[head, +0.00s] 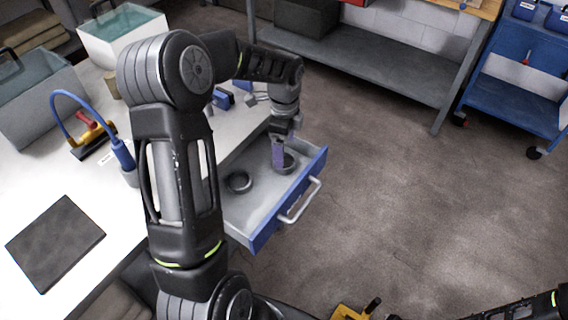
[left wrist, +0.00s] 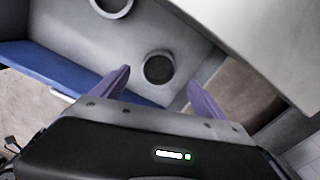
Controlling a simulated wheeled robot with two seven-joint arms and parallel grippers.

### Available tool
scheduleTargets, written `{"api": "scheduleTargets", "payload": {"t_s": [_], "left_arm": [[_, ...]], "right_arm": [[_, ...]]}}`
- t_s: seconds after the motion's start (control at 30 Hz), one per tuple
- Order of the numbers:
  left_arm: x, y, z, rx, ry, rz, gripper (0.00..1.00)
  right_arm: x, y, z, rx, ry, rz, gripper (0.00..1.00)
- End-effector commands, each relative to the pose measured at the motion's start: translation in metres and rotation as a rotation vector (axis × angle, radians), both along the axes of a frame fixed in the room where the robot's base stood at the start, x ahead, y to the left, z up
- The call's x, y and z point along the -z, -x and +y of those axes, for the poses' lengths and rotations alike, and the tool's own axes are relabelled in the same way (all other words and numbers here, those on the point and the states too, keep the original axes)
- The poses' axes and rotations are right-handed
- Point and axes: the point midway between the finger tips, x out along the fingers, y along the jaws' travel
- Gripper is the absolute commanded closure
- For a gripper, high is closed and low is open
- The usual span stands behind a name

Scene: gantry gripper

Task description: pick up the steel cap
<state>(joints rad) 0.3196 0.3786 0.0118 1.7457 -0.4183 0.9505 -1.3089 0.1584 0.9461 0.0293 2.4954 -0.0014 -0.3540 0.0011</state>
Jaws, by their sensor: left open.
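Two round, dark grey metal pieces lie in the open drawer (head: 262,226); I cannot tell for sure which is the steel cap. One round piece (head: 288,169) is near the drawer's far end, partly hidden by my gripper. In the left wrist view this round piece (left wrist: 158,68) shows a dark centre and lies between the lines of the fingers. The other, a ring-like piece (head: 239,182), lies to the left and is cut off at the top of the left wrist view (left wrist: 112,4). My left gripper (head: 279,163), with purple fingers, is open and points down above the first piece. My right gripper is out of view.
The drawer's blue front with its pale handle (head: 300,201) and its side walls enclose the pieces. The white worktop (head: 110,220) adjoins on the left, with a dark mat (head: 55,243) on it. Open floor (head: 430,210) lies to the right.

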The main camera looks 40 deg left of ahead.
Motion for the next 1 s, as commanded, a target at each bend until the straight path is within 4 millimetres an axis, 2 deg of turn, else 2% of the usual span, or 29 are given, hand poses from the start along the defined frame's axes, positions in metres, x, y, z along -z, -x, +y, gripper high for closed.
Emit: {"api": "scheduleTargets", "payload": {"t_s": [0.23,0.57,1.0], "left_arm": [[0.007,0.001,0.001,0.000,0.001,0.002,0.17],[0.049,0.004,0.003,0.001,0.001,0.002,0.17],[0.052,0.003,0.003,0.001,0.000,-0.001,0.17]], "right_arm": [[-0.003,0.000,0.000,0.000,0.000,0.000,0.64],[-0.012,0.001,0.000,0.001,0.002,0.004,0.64],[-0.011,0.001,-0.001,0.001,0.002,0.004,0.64]]}}
